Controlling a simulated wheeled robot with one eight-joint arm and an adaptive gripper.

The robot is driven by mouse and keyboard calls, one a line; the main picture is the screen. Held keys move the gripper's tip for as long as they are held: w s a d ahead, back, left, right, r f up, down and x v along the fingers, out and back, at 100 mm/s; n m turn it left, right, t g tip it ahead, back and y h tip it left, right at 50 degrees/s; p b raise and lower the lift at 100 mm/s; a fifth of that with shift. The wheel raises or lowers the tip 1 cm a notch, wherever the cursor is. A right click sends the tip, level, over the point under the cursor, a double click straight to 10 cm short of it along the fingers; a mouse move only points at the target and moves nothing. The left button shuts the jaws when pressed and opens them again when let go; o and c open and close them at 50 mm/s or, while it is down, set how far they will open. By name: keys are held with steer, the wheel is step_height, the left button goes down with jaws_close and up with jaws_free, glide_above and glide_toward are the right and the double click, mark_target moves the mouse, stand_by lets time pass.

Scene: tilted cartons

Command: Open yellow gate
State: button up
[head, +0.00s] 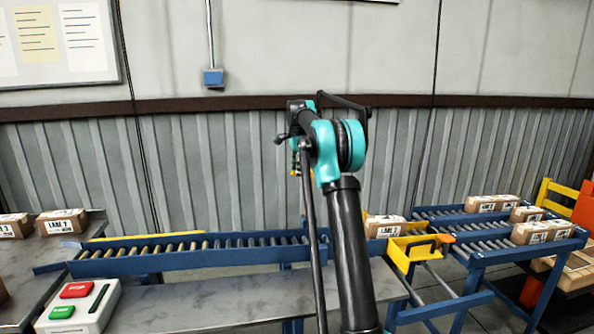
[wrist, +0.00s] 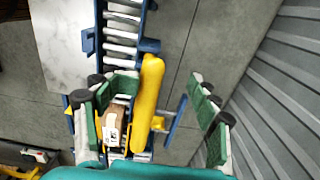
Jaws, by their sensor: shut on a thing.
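The yellow gate (head: 402,258) stands at the right end of the near blue roller conveyor, with an orange knob on its right side. A brown carton (head: 385,226) sits just behind it. In the wrist view a long yellow bar of the gate (wrist: 149,95) runs between the fingers of my gripper (wrist: 165,120), which has green pads. My gripper is shut on the gate; the left pad is close to the bar, while the right finger looks apart from it in this view. The carton (wrist: 114,122) shows left of the bar. In the head view my arm hides the gripper.
The blue roller conveyor (head: 200,252) runs left to a grey table with cartons (head: 62,221). A second roller section (head: 470,240) at right carries several cartons (head: 490,203). A box with red and green buttons (head: 78,305) lies at front left. A corrugated wall stands behind.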

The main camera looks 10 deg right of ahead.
step_height(320, 180, up, 12)
stand_by(0.6)
steer(key=s+a+f+n+t, duration=0.1)
steer(key=s+f+n, duration=0.5)
steer(key=s+f, duration=0.5)
steer(key=s+a+f+n+t, duration=0.1)
steer(key=s+f+n, duration=0.5)
steer(key=s+f, duration=0.6)
steer(key=s+a+f+n+t, duration=0.1)
steer(key=s+f+n, duration=0.5)
steer(key=s, duration=2)
step_height(320, 180, down, 6)
steer(key=shift+a+r+t, duration=0.15)
steer(key=shift+t, duration=0.45)
steer(key=shift+c, duration=0.4)
steer(key=shift+c, duration=0.5)
